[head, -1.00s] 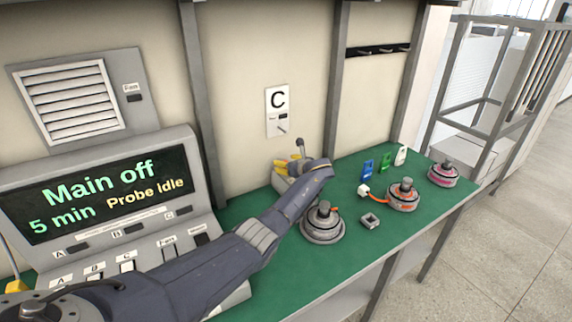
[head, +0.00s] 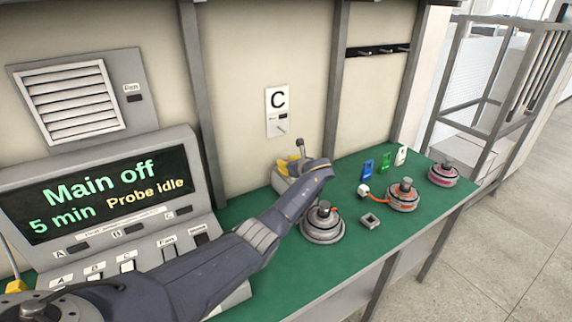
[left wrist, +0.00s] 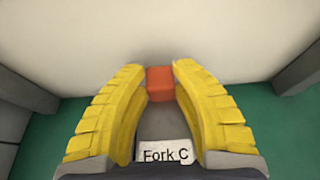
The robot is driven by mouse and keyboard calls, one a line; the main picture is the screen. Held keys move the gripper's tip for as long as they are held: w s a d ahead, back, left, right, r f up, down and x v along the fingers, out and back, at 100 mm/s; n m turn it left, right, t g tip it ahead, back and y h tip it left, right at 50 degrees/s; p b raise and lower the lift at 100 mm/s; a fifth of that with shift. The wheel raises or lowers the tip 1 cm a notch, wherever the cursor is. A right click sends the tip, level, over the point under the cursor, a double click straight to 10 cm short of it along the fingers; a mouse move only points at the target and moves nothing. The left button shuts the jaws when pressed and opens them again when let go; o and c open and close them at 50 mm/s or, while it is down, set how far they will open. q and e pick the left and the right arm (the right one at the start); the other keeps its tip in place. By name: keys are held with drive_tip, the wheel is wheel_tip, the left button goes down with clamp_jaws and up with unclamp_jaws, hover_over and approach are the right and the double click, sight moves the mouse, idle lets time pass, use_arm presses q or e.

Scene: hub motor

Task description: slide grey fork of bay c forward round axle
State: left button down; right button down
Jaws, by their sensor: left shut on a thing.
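In the left wrist view my left gripper (left wrist: 160,84) has its two yellow fingers closed in on an orange-red block (left wrist: 160,83). The block sits at the far end of a grey piece, the fork (left wrist: 160,122), whose white label reads "Fork C". In the head view the yellow fingers of my left gripper (head: 289,165) are at a grey fixture (head: 281,183) against the wall, below the C sign (head: 278,111). My wrist hides much of this fixture. I cannot make out the axle or how the fork sits relative to it. My right gripper is not in view.
A grey hub motor (head: 322,224) stands just in front of my wrist. A console (head: 105,205) stands at left.

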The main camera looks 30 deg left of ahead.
use_arm(q)
drive_tip(key=s+d, duration=0.2)
drive_tip(key=d, duration=0.1)
drive_tip(key=s+d, duration=0.2)
drive_tip(key=d, duration=0.1)
drive_tip(key=s+d, duration=0.1)
drive_tip(key=d, duration=0.2)
drive_tip(key=shift+s+d+f, duration=0.15)
drive_tip(key=shift+s+f, duration=0.05)
drive_tip(key=shift+s, duration=0.2)
drive_tip(key=c, duration=1)
unclamp_jaws()
drive_tip(key=shift+r, duration=0.1)
drive_tip(key=shift+c, duration=0.2)
drive_tip(key=v, duration=1.2)
drive_tip(key=shift+w, duration=0.1)
